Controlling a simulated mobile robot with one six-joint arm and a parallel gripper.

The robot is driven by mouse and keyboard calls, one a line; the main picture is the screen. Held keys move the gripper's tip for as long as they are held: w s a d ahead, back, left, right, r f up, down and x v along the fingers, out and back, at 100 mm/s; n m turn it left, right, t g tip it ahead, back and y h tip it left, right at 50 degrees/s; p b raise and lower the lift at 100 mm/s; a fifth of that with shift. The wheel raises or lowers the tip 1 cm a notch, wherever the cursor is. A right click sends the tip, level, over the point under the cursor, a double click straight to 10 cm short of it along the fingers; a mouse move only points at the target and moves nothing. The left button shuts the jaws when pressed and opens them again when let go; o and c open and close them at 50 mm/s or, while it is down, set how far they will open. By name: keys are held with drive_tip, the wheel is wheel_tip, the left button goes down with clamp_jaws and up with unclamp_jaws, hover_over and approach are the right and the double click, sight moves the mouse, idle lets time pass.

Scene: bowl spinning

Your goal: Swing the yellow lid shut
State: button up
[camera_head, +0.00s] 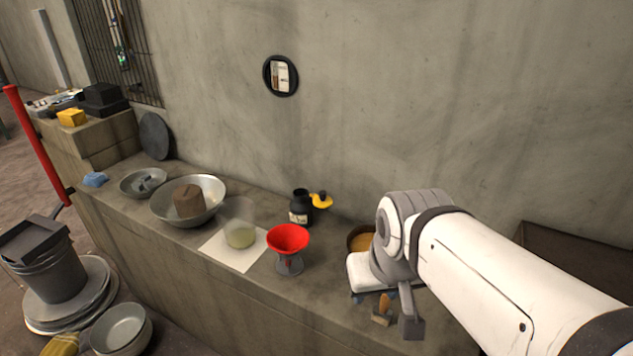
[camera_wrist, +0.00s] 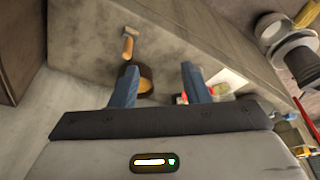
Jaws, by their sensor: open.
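The yellow lid (camera_head: 322,201) stands swung out to the right side of a small black jar (camera_head: 300,207) with a pale label. The jar's dark mouth shows uncovered. The jar stands on the concrete ledge near the wall, behind the red funnel (camera_head: 288,239). In the head view my gripper is mostly hidden by my white arm, to the right of the lid and apart from it. In the wrist view my gripper (camera_wrist: 159,70) has its two blue fingers spread with nothing between them. I cannot make out the lid in the wrist view.
A brown bowl (camera_head: 362,240) and a wooden-handled tool (camera_head: 383,308) are near my gripper. A glass jar (camera_head: 240,235) stands on white paper (camera_head: 222,252) left of the funnel. A metal bowl (camera_head: 212,188) holds a brown block. The wall (camera_head: 400,120) rises behind.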

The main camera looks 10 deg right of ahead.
sight(323, 199)
drive_tip(key=w+a+f+m+y+b, duration=0.25)
drive_tip(key=w+m+b, duration=0.2)
drive_tip(key=w, duration=0.35)
drive_tip(key=w+a+f+m+y+b, duration=0.2)
drive_tip(key=w+f+m+y+b, duration=0.25)
drive_tip(key=w, duration=0.25)
drive_tip(key=w+a+f+m+y+b, duration=0.25)
drive_tip(key=w+m+b, duration=0.2)
drive_tip(key=w, duration=0.35)
drive_tip(key=w+d+f+m+t+y+b, duration=0.1)
drive_tip(key=w+d+f+m+t+b, duration=0.3)
drive_tip(key=w, duration=0.3)
drive_tip(key=w+d+f+m+t+y+b, duration=0.1)
drive_tip(key=w+d+f+m+t+b, duration=0.15)
drive_tip(key=w+d+m, duration=0.4)
drive_tip(key=w+d+f+m+t+y+b, duration=0.1)
drive_tip(key=w+f+m+t+b, duration=0.15)
drive_tip(key=w, duration=0.65)
drive_tip(key=shift+m+t, duration=0.4)
drive_tip(key=shift+m, duration=0.05)
drive_tip(key=x, duration=0.5)
drive_tip(key=p+x, duration=0.1)
drive_tip(key=x, duration=0.1)
drive_tip(key=shift+w+f, duration=0.2)
drive_tip(key=shift+f, duration=0.1)
drive_tip(key=shift+c, duration=0.2)
